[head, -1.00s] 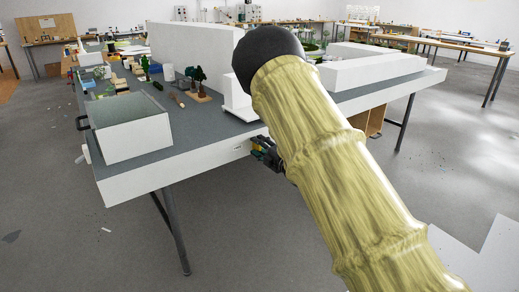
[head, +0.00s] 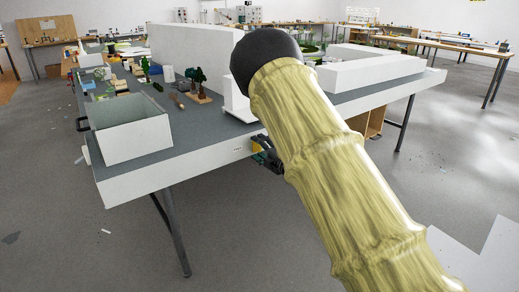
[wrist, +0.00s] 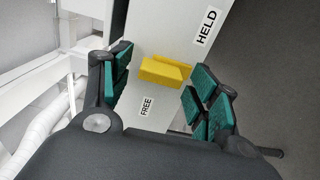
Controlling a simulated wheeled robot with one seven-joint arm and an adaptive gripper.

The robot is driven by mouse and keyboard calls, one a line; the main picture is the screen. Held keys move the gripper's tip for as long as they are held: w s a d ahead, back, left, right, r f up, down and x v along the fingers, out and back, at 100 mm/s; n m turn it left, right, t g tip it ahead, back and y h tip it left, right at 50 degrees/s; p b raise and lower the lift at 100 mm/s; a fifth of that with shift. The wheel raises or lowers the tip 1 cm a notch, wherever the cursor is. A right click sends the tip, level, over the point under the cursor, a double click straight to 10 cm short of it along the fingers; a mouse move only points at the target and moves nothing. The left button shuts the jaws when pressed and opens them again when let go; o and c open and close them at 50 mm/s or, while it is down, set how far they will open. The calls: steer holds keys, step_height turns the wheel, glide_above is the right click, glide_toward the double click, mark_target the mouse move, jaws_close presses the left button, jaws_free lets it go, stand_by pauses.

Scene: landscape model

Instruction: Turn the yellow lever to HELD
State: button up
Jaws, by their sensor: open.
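The yellow lever (wrist: 165,71) sits on a white panel (wrist: 150,28) in the wrist view. The HELD label (wrist: 207,27) is beyond it to the upper right, and the FREE label (wrist: 146,106) is below it on the near side. My gripper (wrist: 157,78) is open, with its green-padded fingers on either side of the lever. I cannot tell whether a finger touches it.
A tall white block (head: 192,52) stands behind. The floor in front of the table is clear.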

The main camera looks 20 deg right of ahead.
steer(key=v, duration=1.2)
steer(key=s+f+m+g+h, duration=0.25)
steer(key=s+f+m, duration=0.3)
steer(key=f, duration=0.55)
steer(key=s+f+m+g+h, duration=0.25)
steer(key=s+f+m, duration=0.35)
steer(key=f, duration=0.6)
steer(key=s+a+f+m+g, duration=0.1)
steer(key=s+f+m+g, duration=0.1)
steer(key=s+f, duration=0.45)
steer(key=s+a+f+m+g+h, duration=0.1)
steer(key=s+a+f+m+g, duration=0.2)
steer(key=s, duration=0.7)
steer(key=s+f+m+g, duration=0.2)
steer(key=s+f, duration=0.4)
steer(key=s, duration=0.2)
steer(key=s+a+f+m+g+p, duration=0.1)
steer(key=s+a+m+g, duration=0.15)
steer(key=s, duration=0.55)
steer(key=s+a+m+g, duration=0.2)
steer(key=s+g, duration=0.1)
steer(key=s, duration=0.5)
step_height(320, 180, up, 21)
steer(key=p, duration=2.1)
steer(key=shift+p, duration=0.3)
